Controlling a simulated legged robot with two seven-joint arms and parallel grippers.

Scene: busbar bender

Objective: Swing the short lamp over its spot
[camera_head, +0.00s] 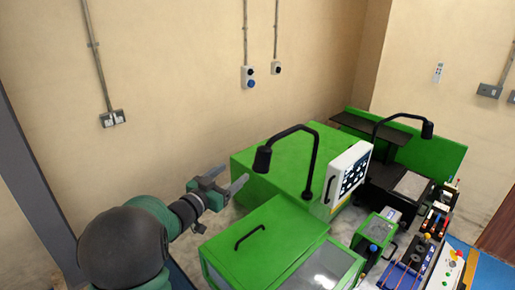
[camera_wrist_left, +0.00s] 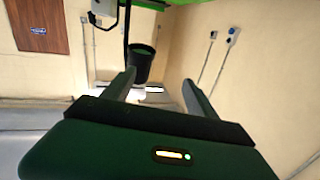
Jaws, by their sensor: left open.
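A black gooseneck lamp (camera_head: 307,140) rises by the green machine, and its head (camera_head: 262,159) hangs at the left end of its curved arm. A second black gooseneck lamp (camera_head: 427,129) stands farther right; I cannot tell for certain which is the short one. My left gripper (camera_head: 229,177) is open and empty, a little left of and below the nearer lamp head. In the left wrist view, the dark lamp head (camera_wrist_left: 140,64) shows beyond the open fingers, nearer the left one, apart from them. My right gripper is not in view.
Green machine housings, including a front cover (camera_head: 270,245) with a black handle, lie below and right of the gripper. A white control panel (camera_head: 349,178) stands right of the nearer lamp. Tools and parts crowd the right side. The wall behind has switches (camera_head: 113,118).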

